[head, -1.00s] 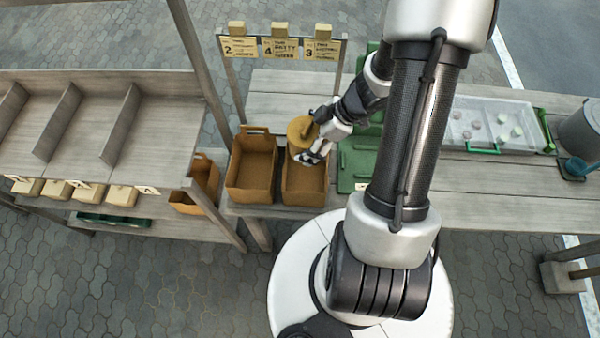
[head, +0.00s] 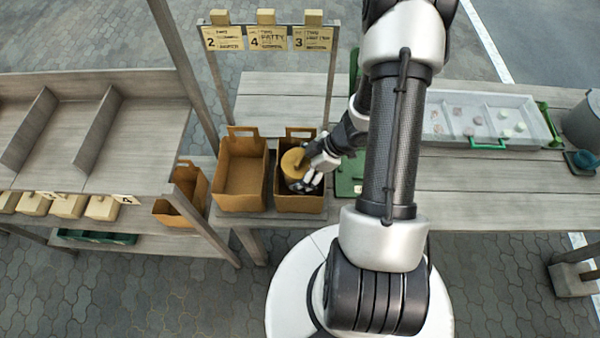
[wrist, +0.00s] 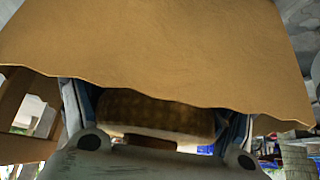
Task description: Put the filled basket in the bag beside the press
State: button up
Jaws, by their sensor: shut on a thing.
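A round tan basket (head: 293,160) with a lighter lid and small knob is held by my gripper (head: 318,172). My gripper is shut on its side. The basket is over or within the mouth of the right brown bag (head: 299,205), beside the green press (head: 346,180); its exact depth cannot be told. In the wrist view the basket's woven wall (wrist: 155,113) shows between my fingers, and a large tan sheet-like surface (wrist: 150,50) fills the top. The basket's contents are hidden. The press is largely hidden behind my arm.
A second brown bag (head: 240,203) stands open and empty to the left. Signs (head: 268,38) hang on a frame behind. A shelf (head: 145,140) with wooden dividers is at left. A clear tray (head: 490,118) and grey bucket (head: 585,125) are on the table at right.

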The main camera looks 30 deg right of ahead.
jog(key=shift+r, duration=0.1)
jog(key=shift+f, duration=0.6)
jog(key=o, duration=1.3)
jog(key=shift+r, duration=0.15)
jog(key=shift+a+p+v, duration=0.1)
jog(key=shift+p+v, duration=1.6)
jog(key=shift+v, duration=1.5)
jog(key=shift+a+p+v, duration=0.15)
jog(key=shift+p+v, duration=1.5)
jog(key=shift+v, duration=1.55)
jog(key=shift+w+r, duration=0.1)
jog(key=shift+r, duration=0.05)
